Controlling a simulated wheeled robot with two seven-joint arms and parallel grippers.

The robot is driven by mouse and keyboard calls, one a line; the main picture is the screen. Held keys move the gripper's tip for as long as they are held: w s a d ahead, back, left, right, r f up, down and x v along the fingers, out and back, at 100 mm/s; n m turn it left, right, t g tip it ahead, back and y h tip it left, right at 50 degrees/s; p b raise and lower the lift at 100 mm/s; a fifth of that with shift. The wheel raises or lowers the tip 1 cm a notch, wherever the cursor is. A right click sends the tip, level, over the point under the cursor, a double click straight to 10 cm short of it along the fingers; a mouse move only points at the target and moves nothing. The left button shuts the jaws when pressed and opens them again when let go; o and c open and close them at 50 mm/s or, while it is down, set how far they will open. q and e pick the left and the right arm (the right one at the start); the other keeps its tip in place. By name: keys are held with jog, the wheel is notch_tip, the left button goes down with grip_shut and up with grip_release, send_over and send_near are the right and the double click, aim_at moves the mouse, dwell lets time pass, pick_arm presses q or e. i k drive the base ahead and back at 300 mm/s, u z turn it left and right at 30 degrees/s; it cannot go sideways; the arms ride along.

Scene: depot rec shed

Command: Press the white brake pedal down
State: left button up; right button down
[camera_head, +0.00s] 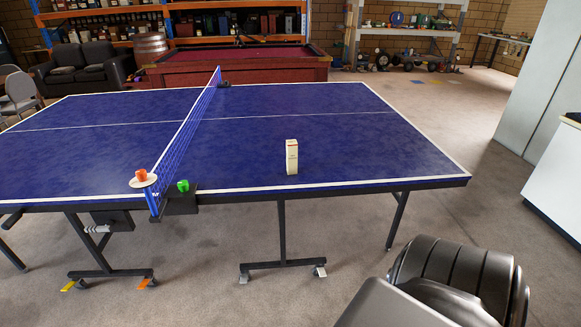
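The blue table-tennis table (340,150) stands in front of me on black legs with small castors. At the foot of its right leg frame, a small pale grey-white pedal (243,278) juts out at the left castor. A second pale pedal (320,272) juts out at the right castor of the same frame. Both are too small for me to tell whether they are up or down. Nothing touches either one. Neither of my grippers is in view; a dark ribbed part of mine fills the lower right corner.
A yellow pedal (67,286) and an orange pedal (143,283) are on the left leg frame. A white box (291,157) stands on the tabletop. Open carpet lies before the table; a white cabinet (556,175) stands right.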

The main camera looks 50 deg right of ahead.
aim_at(322, 274)
jog(key=z, duration=0.1)
jog(key=i, duration=0.9)
jog(key=z, duration=0.95)
jog(key=i, duration=0.45)
jog(key=z, duration=0.35)
